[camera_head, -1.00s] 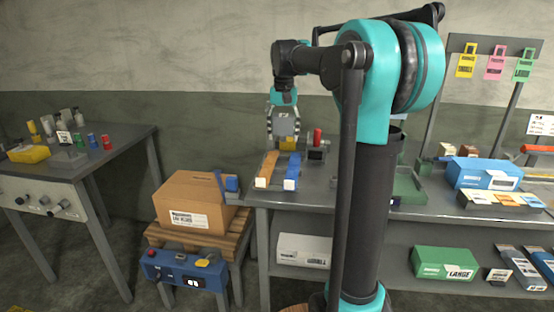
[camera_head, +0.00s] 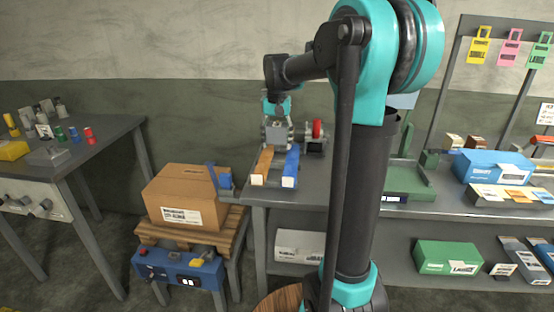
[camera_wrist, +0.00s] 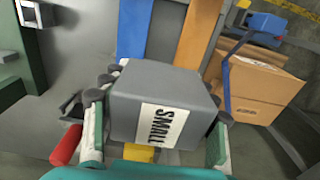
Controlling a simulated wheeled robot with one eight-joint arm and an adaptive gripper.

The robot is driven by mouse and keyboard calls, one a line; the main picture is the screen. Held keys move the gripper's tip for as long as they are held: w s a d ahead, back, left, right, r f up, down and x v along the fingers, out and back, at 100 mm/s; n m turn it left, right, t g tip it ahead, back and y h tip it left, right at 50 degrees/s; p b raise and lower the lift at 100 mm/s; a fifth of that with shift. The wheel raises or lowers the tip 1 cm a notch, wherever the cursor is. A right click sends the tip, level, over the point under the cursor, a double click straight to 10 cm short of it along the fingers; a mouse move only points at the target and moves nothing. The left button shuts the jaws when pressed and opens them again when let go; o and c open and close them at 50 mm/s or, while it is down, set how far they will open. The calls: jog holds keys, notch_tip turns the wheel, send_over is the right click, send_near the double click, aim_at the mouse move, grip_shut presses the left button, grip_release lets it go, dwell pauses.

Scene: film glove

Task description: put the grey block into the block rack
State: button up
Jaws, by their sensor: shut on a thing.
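The grey block (camera_wrist: 170,85), with a white label reading SMALL, is between the fingers of my gripper (camera_head: 280,132) in the wrist view. The fingers are shut on its two sides. In the head view the grey block (camera_head: 279,139) is small and partly hidden by the fingers. Just beyond it in the wrist view, a blue bar (camera_wrist: 134,30) and an orange bar (camera_wrist: 196,38) lie side by side. In the head view these bars (camera_head: 290,165) lie on the bench below my gripper. I cannot tell for sure whether they form the block rack.
A red round item (camera_head: 318,129) stands close to the right of my gripper. A green tray (camera_head: 408,182) is further right on the bench. A cardboard box (camera_head: 180,195) stands on a pallet (camera_head: 165,238) at lower left. My arm covers part of the bench.

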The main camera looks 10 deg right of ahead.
jog(key=shift+f, duration=3.5)
jog(key=shift+f, duration=0.3)
jog(key=shift+s+f, duration=0.15)
jog(key=shift+f, duration=0.15)
jog(key=shift+c, duration=0.3)
jog(key=o, duration=1.3)
jog(key=shift+o, duration=0.2)
